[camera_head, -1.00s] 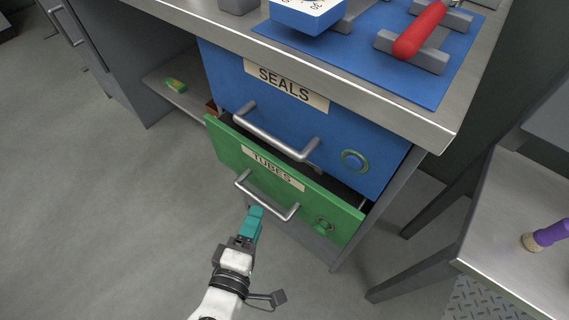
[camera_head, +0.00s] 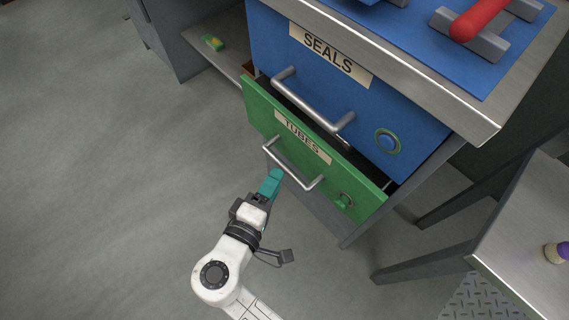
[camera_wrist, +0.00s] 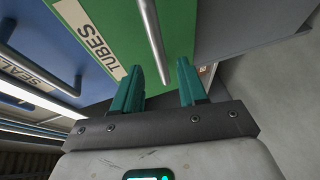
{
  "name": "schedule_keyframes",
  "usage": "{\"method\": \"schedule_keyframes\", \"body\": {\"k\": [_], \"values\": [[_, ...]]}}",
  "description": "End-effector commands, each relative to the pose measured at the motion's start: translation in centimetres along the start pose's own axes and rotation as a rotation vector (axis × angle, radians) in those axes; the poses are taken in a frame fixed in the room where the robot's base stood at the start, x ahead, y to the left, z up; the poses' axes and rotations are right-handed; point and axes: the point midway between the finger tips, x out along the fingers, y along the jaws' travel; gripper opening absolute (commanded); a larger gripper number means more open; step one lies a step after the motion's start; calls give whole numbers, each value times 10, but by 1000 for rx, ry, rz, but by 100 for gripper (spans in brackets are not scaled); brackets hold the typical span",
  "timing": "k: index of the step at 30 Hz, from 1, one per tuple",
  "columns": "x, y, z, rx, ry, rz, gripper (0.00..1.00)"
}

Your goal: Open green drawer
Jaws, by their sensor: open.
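The green drawer (camera_head: 259,112) labelled TUBES sits below the blue SEALS drawer and stands partly out, with a dark gap behind its top edge. Its silver bar handle (camera_head: 292,166) runs across the front. In the wrist view the green front (camera_wrist: 118,30) fills the top middle, and the handle (camera_wrist: 152,45) points down between the jaws' line. My gripper (camera_head: 273,178) has teal fingers and is just in front of the handle. In the wrist view my gripper (camera_wrist: 160,85) is open, with the handle's near end between the fingertips or just beyond them; contact cannot be told.
The blue drawer (camera_head: 270,50) above looks shut and has its own silver handle (camera_head: 312,103). A metal bench (camera_head: 530,235) stands at the right. The floor at left is clear.

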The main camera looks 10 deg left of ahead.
Motion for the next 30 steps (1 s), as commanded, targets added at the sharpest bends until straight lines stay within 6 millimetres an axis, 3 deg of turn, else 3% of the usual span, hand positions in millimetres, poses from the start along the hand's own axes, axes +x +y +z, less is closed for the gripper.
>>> {"method": "schedule_keyframes", "body": {"k": [3, 9, 23, 30], "values": [[23, -3, 0, 1, -2, 0, 42], [50, -1, 0, 0, -1, 1, 42], [61, 0, 0, -1, 1, 0, 42], [61, 0, 0, -1, 1, 0, 19]]}}
